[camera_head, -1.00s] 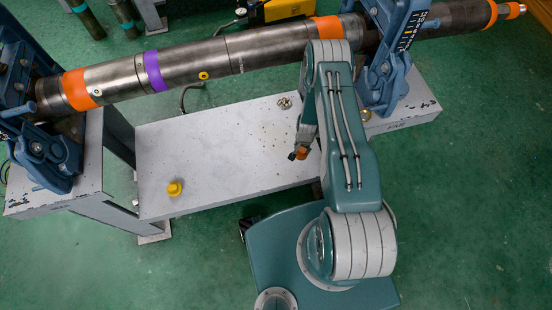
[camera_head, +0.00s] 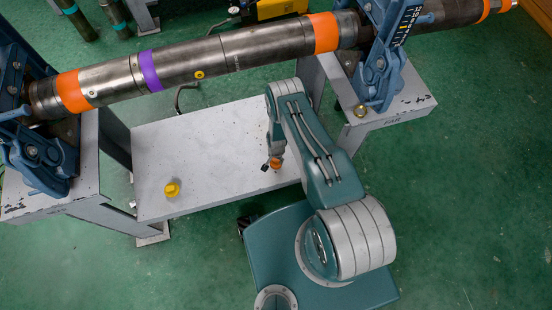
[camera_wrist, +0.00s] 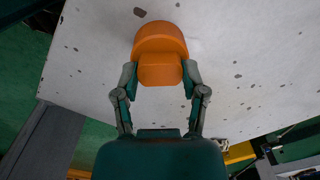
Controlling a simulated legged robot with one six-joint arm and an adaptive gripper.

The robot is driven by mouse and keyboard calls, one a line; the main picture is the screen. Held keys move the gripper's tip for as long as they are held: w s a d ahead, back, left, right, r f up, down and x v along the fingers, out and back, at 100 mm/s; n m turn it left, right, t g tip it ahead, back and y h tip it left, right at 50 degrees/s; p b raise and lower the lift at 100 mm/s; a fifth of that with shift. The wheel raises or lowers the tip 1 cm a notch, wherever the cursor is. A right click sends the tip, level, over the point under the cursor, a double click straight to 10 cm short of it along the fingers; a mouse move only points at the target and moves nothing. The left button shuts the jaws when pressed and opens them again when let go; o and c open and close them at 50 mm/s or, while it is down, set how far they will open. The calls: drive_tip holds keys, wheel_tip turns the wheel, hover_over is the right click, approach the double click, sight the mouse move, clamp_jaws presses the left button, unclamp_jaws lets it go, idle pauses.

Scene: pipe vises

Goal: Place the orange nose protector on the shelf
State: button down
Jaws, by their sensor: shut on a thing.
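The orange nose protector (camera_wrist: 160,45) is between the fingertips of my gripper (camera_wrist: 160,78) in the wrist view. My gripper is shut on its narrower end, and the wider round end points away from me. In the head view the small orange protector (camera_head: 275,163) shows at my gripper (camera_head: 271,165), over the right part of the white shelf (camera_head: 215,150). The speckled shelf surface (camera_wrist: 95,50) lies behind the protector in the wrist view. I cannot tell whether the protector touches it.
A yellow cap (camera_head: 172,190) stands on the shelf's left front. A long steel pipe (camera_head: 210,62) with orange and purple bands crosses above the back, held by blue vises (camera_head: 40,150) (camera_head: 378,70). The middle of the shelf is clear.

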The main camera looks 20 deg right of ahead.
drive_tip(key=shift+c, duration=0.8)
unclamp_jaws()
wheel_tip(320, 180, up, 12)
drive_tip(key=shift+d, duration=0.1)
idle(0.4)
